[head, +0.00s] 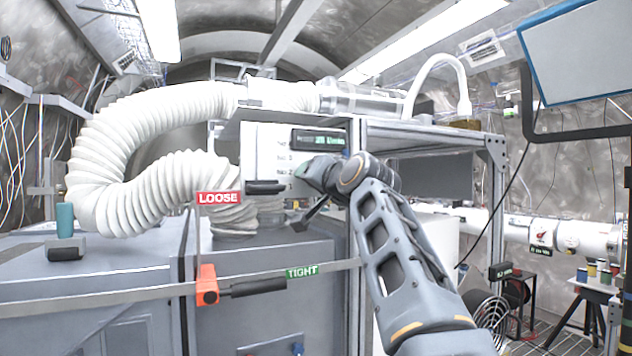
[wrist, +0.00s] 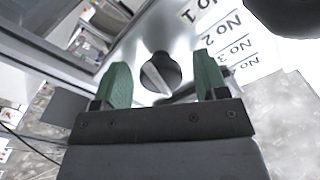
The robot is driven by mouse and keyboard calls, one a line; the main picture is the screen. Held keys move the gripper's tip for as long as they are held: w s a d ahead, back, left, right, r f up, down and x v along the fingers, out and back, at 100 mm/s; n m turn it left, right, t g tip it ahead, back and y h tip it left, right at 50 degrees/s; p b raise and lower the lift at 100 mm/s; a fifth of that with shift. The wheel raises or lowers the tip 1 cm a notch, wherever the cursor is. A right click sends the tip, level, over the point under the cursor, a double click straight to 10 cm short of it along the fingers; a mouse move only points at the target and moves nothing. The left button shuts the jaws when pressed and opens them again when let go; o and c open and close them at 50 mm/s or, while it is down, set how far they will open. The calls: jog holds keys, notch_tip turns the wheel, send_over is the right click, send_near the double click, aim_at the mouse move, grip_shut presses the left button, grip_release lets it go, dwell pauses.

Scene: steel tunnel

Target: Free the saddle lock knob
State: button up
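An orange saddle (head: 207,287) sits on a flat metal rail in the head view. A black lever-like handle (head: 252,287) reaches right from it, its end just below the green TIGHT label (head: 302,271). The red LOOSE label (head: 219,198) stands above the saddle. My gripper (head: 322,178) is well above and right of the saddle, by the white panel. In the wrist view my gripper (wrist: 163,65) has its green fingers apart. A round black knob with a pale bar (wrist: 160,73) shows between them; I cannot tell whether they touch it. The saddle is not visible there.
The white panel (wrist: 205,35) carries labels No 1, No 2 and No 3. A black handle (head: 265,187) and a green display (head: 318,139) are on its front. A ribbed white hose (head: 110,150) curves at left. The rail (head: 100,300) crosses before grey cabinets.

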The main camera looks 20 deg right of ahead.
jog(key=shift+s, duration=0.1)
jog(key=s+b, duration=0.3)
jog(key=s, duration=1)
jog(key=shift+s+b, duration=0.3)
jog(key=shift+b, duration=0.05)
